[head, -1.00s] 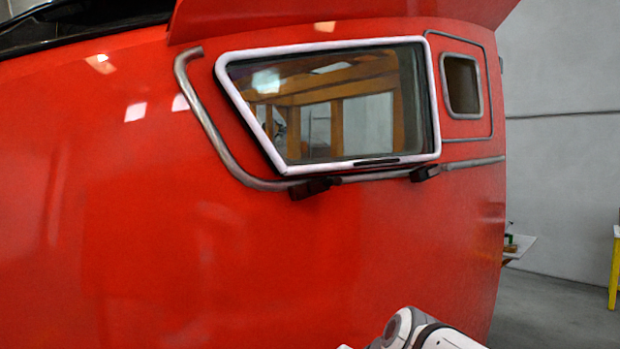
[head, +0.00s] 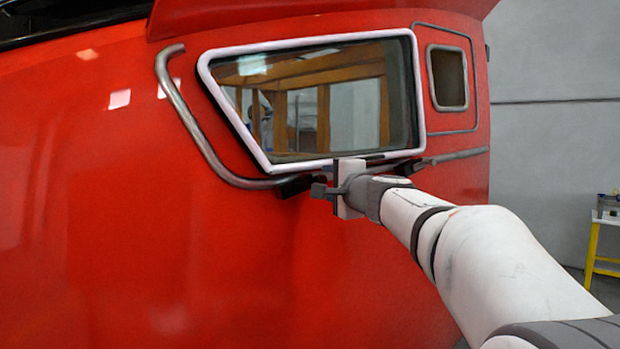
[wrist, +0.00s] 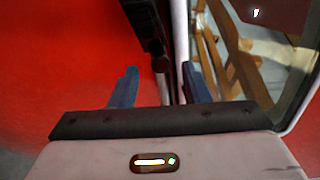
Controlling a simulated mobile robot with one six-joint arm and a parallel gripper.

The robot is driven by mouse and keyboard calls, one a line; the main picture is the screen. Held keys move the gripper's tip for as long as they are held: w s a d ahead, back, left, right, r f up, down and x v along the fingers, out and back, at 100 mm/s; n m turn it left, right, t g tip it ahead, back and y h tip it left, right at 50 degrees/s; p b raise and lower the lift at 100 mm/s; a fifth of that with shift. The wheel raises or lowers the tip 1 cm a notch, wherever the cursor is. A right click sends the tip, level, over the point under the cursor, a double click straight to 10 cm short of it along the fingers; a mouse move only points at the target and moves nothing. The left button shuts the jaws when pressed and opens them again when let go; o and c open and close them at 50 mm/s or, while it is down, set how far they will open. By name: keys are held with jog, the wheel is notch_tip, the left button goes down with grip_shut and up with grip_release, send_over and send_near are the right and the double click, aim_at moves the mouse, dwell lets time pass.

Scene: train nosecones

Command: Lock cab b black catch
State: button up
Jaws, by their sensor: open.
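A black catch (head: 295,186) sits under the lower left corner of the window (head: 300,105) on the red nosecone (head: 200,250). A second black catch (head: 408,167) is under the window's right end, partly behind my wrist. No label shows which is cab b's. My gripper (head: 322,190) is at the window's lower edge, just right of the left catch. In the wrist view my gripper (wrist: 160,76) is open, its blue fingers apart with nothing gripped. A dark catch-like part (wrist: 152,38) lies ahead between the fingers; contact cannot be told.
A grey handrail (head: 195,135) curves around the window's left side and runs beneath it. The white window frame (head: 235,128) is close beside my gripper. A small framed opening (head: 448,77) is at right. A yellow stand (head: 592,250) is far right, with open floor near it.

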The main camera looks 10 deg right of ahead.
jog(key=shift+x, duration=1.3)
